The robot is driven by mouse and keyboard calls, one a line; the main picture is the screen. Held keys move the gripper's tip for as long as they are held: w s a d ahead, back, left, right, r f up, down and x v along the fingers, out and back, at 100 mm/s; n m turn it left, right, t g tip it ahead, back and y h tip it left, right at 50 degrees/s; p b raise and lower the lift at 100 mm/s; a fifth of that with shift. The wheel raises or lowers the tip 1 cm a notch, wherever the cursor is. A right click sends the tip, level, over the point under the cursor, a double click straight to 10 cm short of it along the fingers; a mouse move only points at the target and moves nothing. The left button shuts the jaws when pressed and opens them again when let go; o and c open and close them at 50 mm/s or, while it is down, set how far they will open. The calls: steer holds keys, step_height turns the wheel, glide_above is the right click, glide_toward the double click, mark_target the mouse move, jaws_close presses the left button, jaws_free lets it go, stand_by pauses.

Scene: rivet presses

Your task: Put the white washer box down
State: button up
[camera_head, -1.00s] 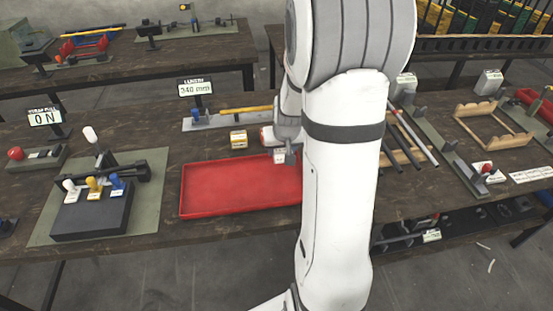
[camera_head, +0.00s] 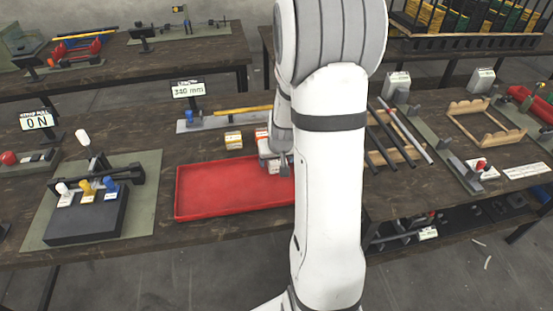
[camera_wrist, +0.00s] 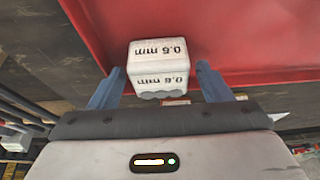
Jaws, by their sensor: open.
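My gripper (camera_wrist: 159,82) is open, with one finger on each side of the box and a small gap on the left. The box looks upright; its underside is hidden, so I cannot tell its contact with the tray floor. In the head view my gripper (camera_head: 276,167) is over the right back part of the red tray (camera_head: 225,188). The box is hard to make out there against my gripper.
A yellow-and-white box (camera_head: 233,140) stands behind the tray. A press with white, yellow and blue handles (camera_head: 88,215) stands to the left. Dark rods (camera_head: 390,140) and a wooden frame (camera_head: 485,122) lie to the right. The tray's left part is empty.

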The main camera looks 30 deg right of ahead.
steer(key=shift+r, duration=0.1)
steer(key=shift+r, duration=0.25)
steer(key=v, duration=1.1)
steer(key=s+a+r+n+g+y, duration=0.1)
steer(key=s+a+r+n, duration=0.2)
steer(key=s+a, duration=1.1)
step_height(320, 180, up, 3)
steer(key=shift+s+f+g+p, duration=0.1)
steer(key=shift+s+g+p, duration=0.2)
steer(key=shift+s, duration=0.75)
